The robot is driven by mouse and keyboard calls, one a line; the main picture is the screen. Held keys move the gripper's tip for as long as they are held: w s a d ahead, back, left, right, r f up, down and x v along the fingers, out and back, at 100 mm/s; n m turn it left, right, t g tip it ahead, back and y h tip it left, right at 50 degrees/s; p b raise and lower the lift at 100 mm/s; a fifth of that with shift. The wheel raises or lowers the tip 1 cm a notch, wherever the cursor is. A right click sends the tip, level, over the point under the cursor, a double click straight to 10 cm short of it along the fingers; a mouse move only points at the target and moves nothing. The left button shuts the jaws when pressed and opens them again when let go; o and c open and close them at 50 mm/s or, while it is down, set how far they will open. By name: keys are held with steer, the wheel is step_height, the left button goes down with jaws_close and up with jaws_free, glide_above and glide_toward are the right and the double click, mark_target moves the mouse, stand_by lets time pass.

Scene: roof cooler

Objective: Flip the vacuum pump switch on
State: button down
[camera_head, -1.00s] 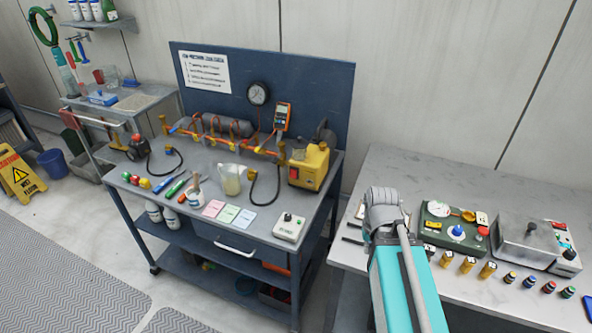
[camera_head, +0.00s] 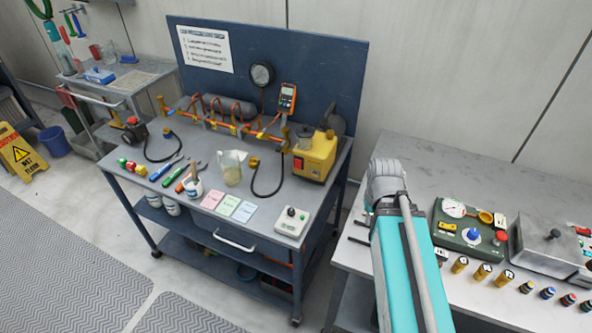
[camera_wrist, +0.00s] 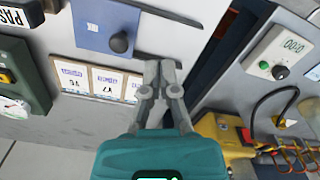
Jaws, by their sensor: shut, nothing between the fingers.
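The vacuum pump (camera_head: 316,158) is a yellow box on the blue workbench's right rear part, with a red switch (camera_head: 298,164) on its front. I cannot tell the switch's position. The pump also shows at the lower right of the wrist view (camera_wrist: 222,130), partly cut off by my gripper's body. My gripper (camera_wrist: 163,72) is shut and empty, over the grey bench and gap side, apart from the pump. In the head view my arm hides the gripper.
A beaker (camera_head: 232,167), a black hose and coloured cards stand left of the pump. The grey bench (camera_head: 420,165) at right carries a green gauge box (camera_head: 468,230). A gap separates the benches.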

mark_target(351, 222)
steer(key=shift+f, duration=0.1)
